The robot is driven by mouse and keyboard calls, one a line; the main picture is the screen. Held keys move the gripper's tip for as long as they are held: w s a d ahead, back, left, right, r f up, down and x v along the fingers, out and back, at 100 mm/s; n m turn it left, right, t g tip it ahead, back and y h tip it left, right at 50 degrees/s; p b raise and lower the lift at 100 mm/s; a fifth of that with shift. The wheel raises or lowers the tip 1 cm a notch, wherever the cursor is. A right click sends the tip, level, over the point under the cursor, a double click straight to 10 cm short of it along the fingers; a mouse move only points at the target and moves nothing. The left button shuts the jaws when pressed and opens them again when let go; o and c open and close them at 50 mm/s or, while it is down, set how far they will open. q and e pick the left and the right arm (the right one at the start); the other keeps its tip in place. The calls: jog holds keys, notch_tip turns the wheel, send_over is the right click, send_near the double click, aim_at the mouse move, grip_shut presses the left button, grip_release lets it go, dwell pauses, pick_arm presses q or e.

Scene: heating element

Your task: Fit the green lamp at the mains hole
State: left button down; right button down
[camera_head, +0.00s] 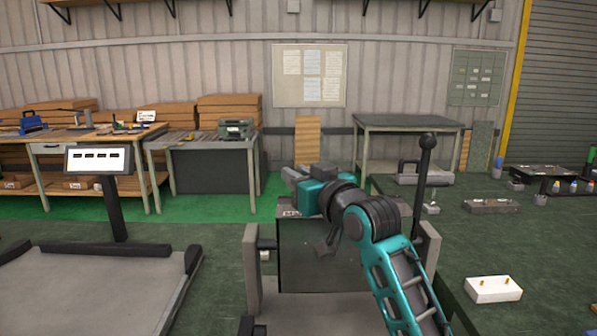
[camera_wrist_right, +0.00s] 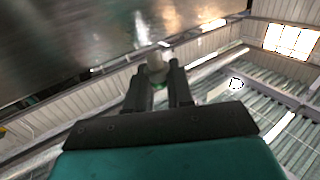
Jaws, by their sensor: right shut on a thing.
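My right gripper (camera_wrist_right: 158,88) shows in the right wrist view with its two dark fingers closed on a small part. That part has a pale grey cylindrical end (camera_wrist_right: 155,66) and a bit of green between the fingers, so it looks like the green lamp. A dark, shiny flat panel (camera_wrist_right: 70,45) fills the upper left of that view, close to the part; I cannot tell whether they touch. In the head view my teal right arm reaches over a dark panel (camera_head: 315,268) in a grey frame, and its fingertips are hidden. The mains hole is not visible. My left gripper is not in view.
A black lever (camera_head: 425,160) stands right of the panel. A screen on a post (camera_head: 98,159) stands left. Benches (camera_head: 200,140) line the back wall, with green floor before them.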

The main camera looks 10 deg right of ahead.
jog(key=shift+p, duration=0.4)
dwell(0.6)
jog(key=shift+p, duration=0.5)
dwell(0.9)
jog(key=shift+p, duration=0.3)
jog(key=shift+f, duration=0.45)
jog(key=shift+f+b, duration=0.7)
jog(key=shift+f, duration=0.65)
jog(key=c, duration=1.3)
grip_release()
jog(key=shift+c, duration=0.2)
jog(key=o, duration=0.4)
jog(key=shift+f, duration=0.1)
jog(key=shift+f, duration=0.1)
